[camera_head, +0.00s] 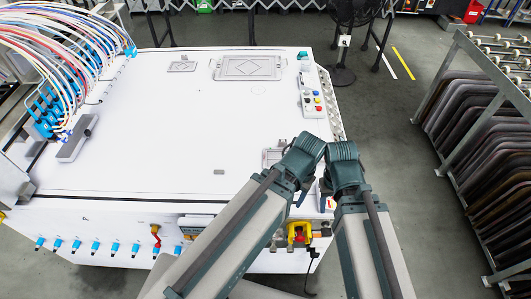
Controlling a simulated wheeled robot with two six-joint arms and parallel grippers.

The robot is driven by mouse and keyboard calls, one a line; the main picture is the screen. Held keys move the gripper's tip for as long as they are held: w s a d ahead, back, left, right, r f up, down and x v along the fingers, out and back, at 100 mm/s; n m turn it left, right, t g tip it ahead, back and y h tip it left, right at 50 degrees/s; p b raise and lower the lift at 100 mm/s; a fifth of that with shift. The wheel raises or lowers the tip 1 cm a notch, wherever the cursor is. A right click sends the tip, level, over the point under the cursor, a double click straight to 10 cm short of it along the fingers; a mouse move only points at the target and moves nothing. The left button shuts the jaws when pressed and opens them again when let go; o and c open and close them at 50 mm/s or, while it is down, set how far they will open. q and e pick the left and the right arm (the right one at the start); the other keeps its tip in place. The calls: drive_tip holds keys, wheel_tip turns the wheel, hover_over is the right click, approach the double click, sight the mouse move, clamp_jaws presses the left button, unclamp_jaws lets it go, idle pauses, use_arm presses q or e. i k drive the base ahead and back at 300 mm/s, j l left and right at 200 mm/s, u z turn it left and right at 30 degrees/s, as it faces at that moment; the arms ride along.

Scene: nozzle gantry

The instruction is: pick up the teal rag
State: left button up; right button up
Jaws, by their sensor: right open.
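A small teal item (303,55), which looks like the rag, lies at the far right corner of the white machine top (150,130), just beyond a control box. My two arms reach up from the bottom of the view and their dark joints meet close together near the right front edge of the top. My right gripper (326,190) is mostly hidden behind these joints; it is open and well short of the teal item. My left gripper does not show.
The control box (312,92) with coloured buttons stands along the right edge. Bundled hoses and blue fittings (45,113) fill the left side. A grey framed plate (248,67) lies at the back. The middle is mostly clear. A rack of dark sheets (485,140) stands right.

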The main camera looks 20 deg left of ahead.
sight(302, 53)
drive_tip(key=z, duration=0.25)
drive_tip(key=i+l+z, duration=0.1)
drive_tip(key=l, duration=0.3)
drive_tip(key=i+l+z, duration=0.15)
drive_tip(key=l, duration=0.25)
drive_tip(key=i+l+z, duration=0.1)
drive_tip(key=l, duration=0.25)
drive_tip(key=i+l+z, duration=0.1)
drive_tip(key=l, duration=0.25)
drive_tip(key=i+l, duration=0.35)
drive_tip(key=i, duration=0.15)
drive_tip(key=i+l+z, duration=0.15)
drive_tip(key=i+l, duration=0.2)
drive_tip(key=i+u, duration=0.4)
drive_tip(key=i, duration=0.15)
drive_tip(key=i+l+u, duration=0.15)
drive_tip(key=i+u, duration=0.3)
drive_tip(key=i+j+u, duration=0.1)
drive_tip(key=i+u, duration=0.25)
drive_tip(key=i, duration=0.25)
drive_tip(key=i+u, duration=0.35)
drive_tip(key=i, duration=0.3)
drive_tip(key=i+l+u, duration=0.35)
drive_tip(key=i, duration=0.25)
drive_tip(key=i+u, duration=0.25)
drive_tip(key=i, duration=0.15)
drive_tip(key=i+u, duration=0.25)
drive_tip(key=i+l, duration=0.05)
drive_tip(key=i, duration=0.05)
